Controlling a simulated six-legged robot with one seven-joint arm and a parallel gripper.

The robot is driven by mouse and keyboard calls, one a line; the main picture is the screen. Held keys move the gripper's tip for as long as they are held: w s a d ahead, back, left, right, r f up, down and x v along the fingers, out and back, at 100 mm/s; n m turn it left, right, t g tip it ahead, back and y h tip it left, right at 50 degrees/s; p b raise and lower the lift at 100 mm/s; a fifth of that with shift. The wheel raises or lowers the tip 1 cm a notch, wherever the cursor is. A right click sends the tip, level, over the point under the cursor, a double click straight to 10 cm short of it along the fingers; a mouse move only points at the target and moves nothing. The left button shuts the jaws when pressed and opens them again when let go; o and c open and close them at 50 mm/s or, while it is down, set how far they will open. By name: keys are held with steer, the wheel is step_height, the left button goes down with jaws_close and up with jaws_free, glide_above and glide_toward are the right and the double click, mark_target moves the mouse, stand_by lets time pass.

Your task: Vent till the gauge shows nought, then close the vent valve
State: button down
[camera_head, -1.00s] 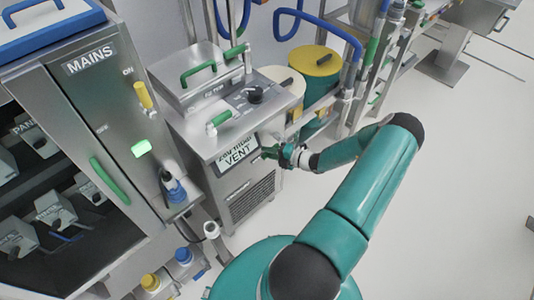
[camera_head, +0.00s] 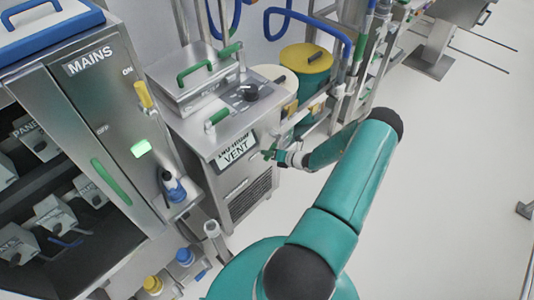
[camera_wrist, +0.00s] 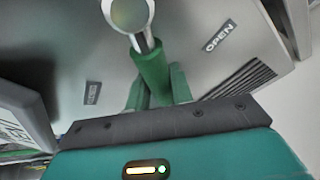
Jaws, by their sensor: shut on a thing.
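The vent valve's green handle (camera_wrist: 150,72) hangs from a round metal pivot in the wrist view, on a grey panel. It points down the picture, between the OPEN label (camera_wrist: 219,36) on the right and a small, unreadable label (camera_wrist: 93,92) on the left. My gripper (camera_wrist: 158,92) is shut on this handle. In the head view my gripper (camera_head: 271,154) is at the front of the steel unit, just right of the VENT sign (camera_head: 235,152). The handle is too small there to judge its angle. I cannot make out a gauge reading in either view.
The MAINS cabinet (camera_head: 112,125) stands at the left, with a yellow lever (camera_head: 144,95) and a lit green lamp (camera_head: 141,148). A teal drum with a yellow lid (camera_head: 305,58) and pipework stand behind the unit.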

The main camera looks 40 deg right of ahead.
steer(key=d+f+n+h, duration=0.2)
steer(key=d+n+h, duration=0.3)
steer(key=d+n, duration=0.1)
steer(key=shift+f, duration=0.25)
stand_by(0.3)
steer(key=shift+d, duration=0.1)
stand_by(0.3)
steer(key=c, duration=1.2)
jaws_free()
steer(key=shift+c, duration=0.2)
steer(key=shift+w, duration=0.1)
steer(key=v, duration=1.4)
